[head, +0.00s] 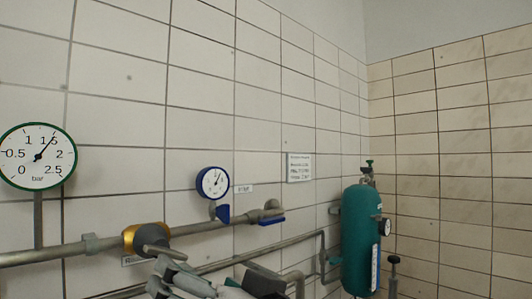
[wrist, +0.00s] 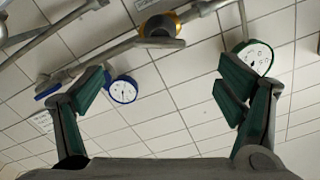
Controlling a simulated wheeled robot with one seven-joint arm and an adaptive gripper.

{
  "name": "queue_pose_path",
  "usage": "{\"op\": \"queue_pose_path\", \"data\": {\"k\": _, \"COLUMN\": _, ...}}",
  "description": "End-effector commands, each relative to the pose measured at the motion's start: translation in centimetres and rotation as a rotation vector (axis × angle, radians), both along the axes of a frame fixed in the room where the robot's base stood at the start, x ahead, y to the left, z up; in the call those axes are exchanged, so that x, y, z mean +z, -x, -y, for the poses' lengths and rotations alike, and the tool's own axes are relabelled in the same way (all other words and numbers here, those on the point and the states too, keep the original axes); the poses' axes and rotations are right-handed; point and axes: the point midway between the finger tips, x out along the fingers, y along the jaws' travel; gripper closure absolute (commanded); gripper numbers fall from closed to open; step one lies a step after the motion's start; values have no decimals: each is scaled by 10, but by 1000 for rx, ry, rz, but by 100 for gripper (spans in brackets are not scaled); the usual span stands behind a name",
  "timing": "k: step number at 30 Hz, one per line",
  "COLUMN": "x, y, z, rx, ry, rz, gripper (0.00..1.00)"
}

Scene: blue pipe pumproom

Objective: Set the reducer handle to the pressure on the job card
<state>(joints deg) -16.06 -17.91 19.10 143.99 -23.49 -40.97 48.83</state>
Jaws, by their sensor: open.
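The reducer shows as a brass ring (head: 129,239) on the grey pipe, with a grey handle (head: 155,245) sticking out in front. It also shows in the wrist view (wrist: 160,24), at the top, beyond the gap between my fingers. A green-rimmed bar gauge (head: 38,156) stands left of it, its needle near 1.5; the wrist view shows this gauge too (wrist: 257,57). The job card (head: 300,167) hangs on the wall, its print too small to read. My gripper (wrist: 162,82) is open and empty, apart from the handle. Grey arm or gripper parts partly cover the lower pipes in the head view.
A blue-rimmed gauge (head: 213,182) and a blue valve lever (head: 271,221) sit right of the reducer. A small label (head: 243,189) is beside that gauge. A green tank (head: 361,240) stands near the corner. Pipes run low along the tiled wall; the wall above is clear.

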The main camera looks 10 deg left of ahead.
Motion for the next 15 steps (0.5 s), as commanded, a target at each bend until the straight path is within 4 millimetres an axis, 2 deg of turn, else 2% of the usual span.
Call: {"op": "queue_pose_path", "data": {"k": 15, "x": 10, "y": 1, "z": 5, "rx": 8, "ry": 19, "rz": -9, "gripper": 13}}
